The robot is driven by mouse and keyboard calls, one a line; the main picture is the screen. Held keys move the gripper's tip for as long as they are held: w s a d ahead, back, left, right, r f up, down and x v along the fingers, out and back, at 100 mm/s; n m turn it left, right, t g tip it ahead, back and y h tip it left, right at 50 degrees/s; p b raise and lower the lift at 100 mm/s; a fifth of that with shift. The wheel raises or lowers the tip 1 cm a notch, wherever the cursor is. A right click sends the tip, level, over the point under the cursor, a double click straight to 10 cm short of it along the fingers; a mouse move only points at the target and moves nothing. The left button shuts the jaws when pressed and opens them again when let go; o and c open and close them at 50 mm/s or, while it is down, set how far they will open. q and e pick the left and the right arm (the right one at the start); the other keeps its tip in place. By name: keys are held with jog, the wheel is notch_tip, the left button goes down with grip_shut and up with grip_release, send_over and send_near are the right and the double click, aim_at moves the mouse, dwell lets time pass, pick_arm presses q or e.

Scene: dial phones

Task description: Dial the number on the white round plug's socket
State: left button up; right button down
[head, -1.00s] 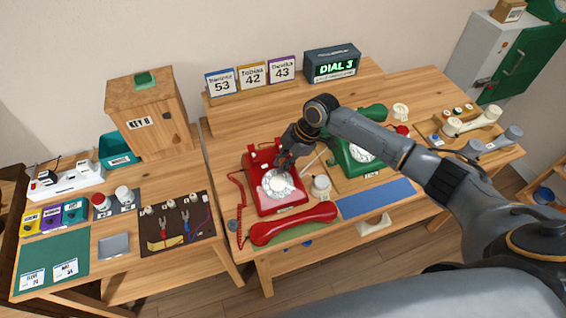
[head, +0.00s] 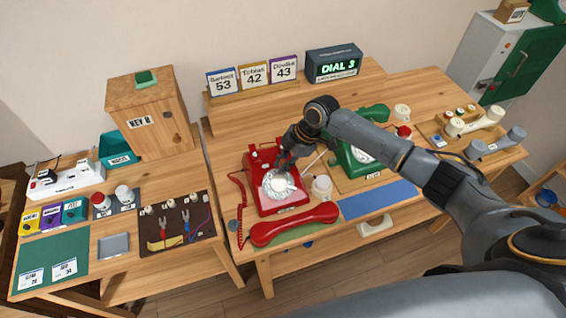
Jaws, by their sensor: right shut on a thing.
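The red dial phone (head: 262,205) stands on the right table with its pale round dial (head: 279,185) facing up. Its red handset (head: 294,224) lies off the hook in front of it. My right gripper (head: 287,163) is at the upper edge of the dial and appears shut on it; the fingertips are small and dark, so the exact contact is unclear. A white socket strip (head: 72,179) with plugs is at the left table's back; which plug is round, and any socket numbers, are too small to tell. My left gripper is not in view.
A lit display (head: 334,66) reads DIAL 3. Cards (head: 252,74) beside it show 53, 42 and 43. A green phone (head: 352,160) stands under my right arm. A small white jar (head: 321,188) is close right of the red phone. A blue mat (head: 377,200) lies bare.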

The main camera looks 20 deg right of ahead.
jog(key=shift+w+f+b, duration=0.2)
jog(key=shift+f+b, duration=0.1)
jog(key=shift+f, duration=0.1)
jog(key=shift+s+d, duration=0.1)
dwell(0.4)
jog(key=shift+s+d+f, duration=0.15)
jog(key=shift+s+d, duration=0.15)
jog(key=shift+d, duration=0.05)
jog(key=shift+s+d+f+p, duration=0.25)
jog(key=shift+s+d+p, duration=0.15)
jog(key=shift+s, duration=0.2)
dwell(0.3)
jog(key=shift+s+f+p, duration=0.25)
jog(key=shift+s+p, duration=0.05)
jog(key=shift+s, duration=0.15)
